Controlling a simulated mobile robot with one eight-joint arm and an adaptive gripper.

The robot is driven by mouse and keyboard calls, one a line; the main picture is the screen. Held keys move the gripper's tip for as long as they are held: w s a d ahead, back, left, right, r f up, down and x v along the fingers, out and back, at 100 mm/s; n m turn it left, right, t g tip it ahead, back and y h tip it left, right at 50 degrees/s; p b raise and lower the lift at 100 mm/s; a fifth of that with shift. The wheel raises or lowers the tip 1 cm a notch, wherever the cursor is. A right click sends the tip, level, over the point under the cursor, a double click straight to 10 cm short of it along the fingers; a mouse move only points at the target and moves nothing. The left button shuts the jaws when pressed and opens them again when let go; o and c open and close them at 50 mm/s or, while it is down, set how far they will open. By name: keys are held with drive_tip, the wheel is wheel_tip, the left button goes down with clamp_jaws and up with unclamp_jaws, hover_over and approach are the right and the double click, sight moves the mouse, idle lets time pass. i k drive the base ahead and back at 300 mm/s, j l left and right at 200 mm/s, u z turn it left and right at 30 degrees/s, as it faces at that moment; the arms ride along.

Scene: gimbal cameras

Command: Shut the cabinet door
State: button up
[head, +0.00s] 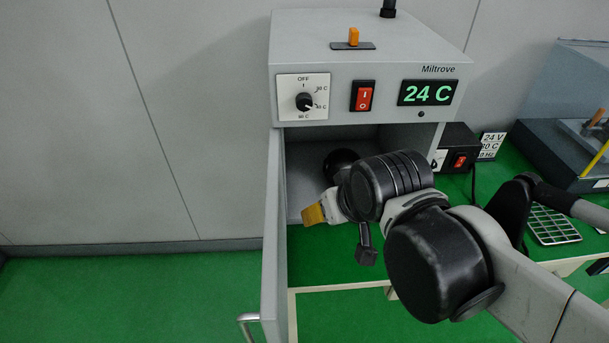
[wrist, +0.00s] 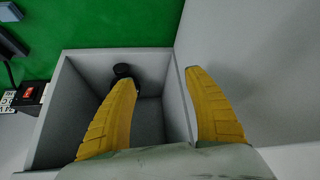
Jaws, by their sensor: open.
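The grey cabinet (head: 356,45) stands on a green-topped bench, its front open. Its door (head: 272,240) is swung wide open on the left and points toward the head camera. A metal handle (head: 247,325) shows on the door's outer side, low in the head view. My gripper (head: 313,215) is in front of the opening, on the inner side of the door. In the wrist view the yellow fingers of my gripper (wrist: 161,76) are apart with nothing between them. The door's inner face (wrist: 250,75) fills the right there; I cannot tell whether a finger touches it.
A dark round object (wrist: 122,70) is inside the cabinet. The front panel has a dial (head: 304,102), a red switch (head: 363,96) and a display (head: 428,93) reading 24 C. A black power box (head: 457,148) and a wire rack (head: 552,225) lie to the right. Floor at left is clear.

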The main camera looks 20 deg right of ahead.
sight(273, 314)
drive_tip(key=k+j+z, duration=0.45)
drive_tip(key=k+j, duration=0.25)
drive_tip(key=k+j+z, duration=0.1)
drive_tip(key=k+j, duration=0.15)
drive_tip(key=j, duration=0.25)
drive_tip(key=i+j, duration=0.15)
